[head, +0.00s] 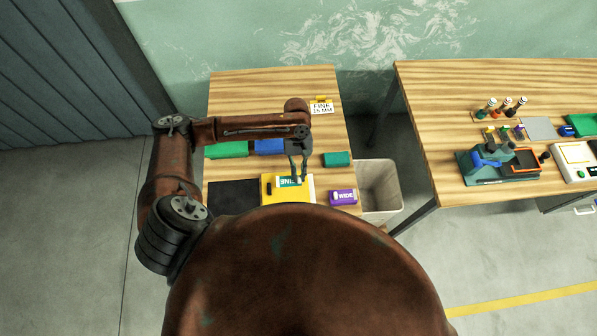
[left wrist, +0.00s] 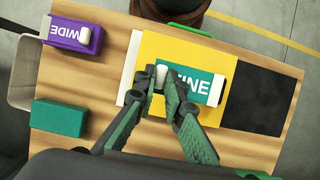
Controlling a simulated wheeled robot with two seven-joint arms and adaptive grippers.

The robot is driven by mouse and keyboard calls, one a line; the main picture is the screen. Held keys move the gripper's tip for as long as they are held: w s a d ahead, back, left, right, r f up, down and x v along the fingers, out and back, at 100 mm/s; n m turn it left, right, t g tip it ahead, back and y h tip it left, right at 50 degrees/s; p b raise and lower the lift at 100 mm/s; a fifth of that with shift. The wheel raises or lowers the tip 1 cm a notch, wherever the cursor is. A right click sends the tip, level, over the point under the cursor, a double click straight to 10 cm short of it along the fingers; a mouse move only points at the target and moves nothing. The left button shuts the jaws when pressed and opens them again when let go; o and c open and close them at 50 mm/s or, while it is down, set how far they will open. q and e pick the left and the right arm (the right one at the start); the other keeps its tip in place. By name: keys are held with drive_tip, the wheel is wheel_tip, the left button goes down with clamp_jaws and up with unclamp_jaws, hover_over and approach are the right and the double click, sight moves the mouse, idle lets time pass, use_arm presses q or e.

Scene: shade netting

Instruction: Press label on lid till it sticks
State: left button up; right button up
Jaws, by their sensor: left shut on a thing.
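A yellow box lid (head: 272,199) lies on the left table; it also shows in the left wrist view (left wrist: 190,45). A teal label piece (head: 287,182) marked "FINE" lies on or just over it; it shows larger in the left wrist view (left wrist: 204,88). My left gripper (head: 298,179) points down over the lid. In the left wrist view its fingertips (left wrist: 165,84) are shut at the label's end, around a small white rounded part. The fingers hide part of the label, and I cannot tell how firmly it touches the lid. My right gripper is not in view.
A purple "WIDE" block (head: 342,197) and a green block (head: 337,159) lie right of the lid. A black mat (head: 233,197) lies left. Green (head: 226,150) and blue (head: 269,146) blocks lie behind. A bin (head: 380,188) stands between the tables.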

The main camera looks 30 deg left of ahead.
use_arm(q)
hover_over(299, 189)
drive_tip(key=w, duration=0.1)
drive_tip(key=f, duration=0.4)
drive_tip(key=shift+w+a+f+b, duration=0.15)
drive_tip(key=shift+a+f+b, duration=0.1)
drive_tip(key=shift+a+b, duration=0.15)
drive_tip(key=shift+f, duration=0.85)
drive_tip(key=shift+f, duration=0.4)
drive_tip(key=o, duration=0.8)
drive_tip(key=shift+c, duration=0.2)
drive_tip(key=shift+r, duration=0.15)
drive_tip(key=v, duration=1.1)
drive_tip(key=shift+r, duration=0.35)
drive_tip(key=shift+w+a, duration=0.1)
drive_tip(key=shift+w, duration=0.05)
